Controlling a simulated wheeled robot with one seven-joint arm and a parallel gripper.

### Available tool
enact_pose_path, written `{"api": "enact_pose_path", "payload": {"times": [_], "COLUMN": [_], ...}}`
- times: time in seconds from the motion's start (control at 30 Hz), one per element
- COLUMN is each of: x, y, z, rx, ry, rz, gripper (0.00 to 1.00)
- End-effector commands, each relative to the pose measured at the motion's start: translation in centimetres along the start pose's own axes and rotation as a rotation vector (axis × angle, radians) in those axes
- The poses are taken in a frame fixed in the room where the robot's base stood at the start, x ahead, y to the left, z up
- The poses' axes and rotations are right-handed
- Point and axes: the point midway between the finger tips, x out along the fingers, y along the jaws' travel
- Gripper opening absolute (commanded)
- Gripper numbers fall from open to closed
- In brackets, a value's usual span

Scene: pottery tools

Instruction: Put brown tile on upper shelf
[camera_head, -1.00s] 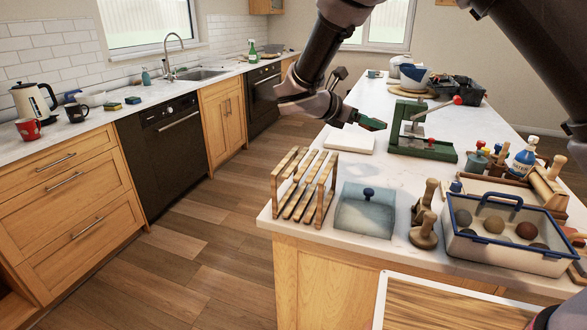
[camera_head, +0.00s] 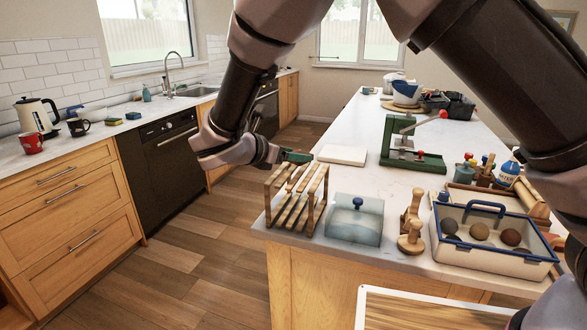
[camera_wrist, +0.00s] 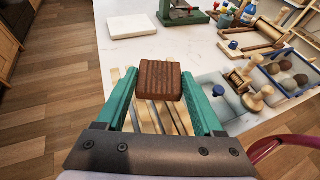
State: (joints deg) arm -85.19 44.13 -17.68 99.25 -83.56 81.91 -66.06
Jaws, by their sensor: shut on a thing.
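The brown tile (camera_wrist: 160,80), a ridged block, is held between the green fingertips of my gripper (camera_wrist: 159,88) in the wrist view. In the head view my gripper (camera_head: 296,157) is at the top back of the slatted wooden rack (camera_head: 318,205). The rack stands at the front left corner of the island, with sloping slats in an upper and a lower level. In the wrist view its slats (camera_wrist: 152,118) show below and behind the tile. The tile is not clearly visible in the head view, and I cannot tell whether it touches the rack.
A glass-like box with a blue knob (camera_head: 356,219) stands right of the rack. Wooden stamps (camera_head: 411,238) and a blue-rimmed tray of clay balls (camera_head: 520,262) are further right. A white slab (camera_head: 342,155) and a green press (camera_head: 413,158) lie behind. The island's left edge is close.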

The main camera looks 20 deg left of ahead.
Motion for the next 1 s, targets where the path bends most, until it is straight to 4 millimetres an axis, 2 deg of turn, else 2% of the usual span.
{"api": "enact_pose_path", "payload": {"times": [0.27,0.63,0.67,0.7,0.73,1.0], "x": [1.4,1.5,1.5,1.5,1.5,1.5], "y": [-0.1,0.0,0.0,0.0,-0.1,0.0], "z": [-3.2,-3.6,-3.6,-3.6,-3.6,-3.5], "rx": [-0.002,-0.002,-0.001,-0.001,-0.001,-0.001], "ry": [0.0,0.0,0.0,0.0,0.0,0.0], "rz": [-0.001,-0.001,-0.001,-0.001,-0.001,-0.001], "gripper": [0.1,0.1,0.8,0.96,0.99,0.99]}}
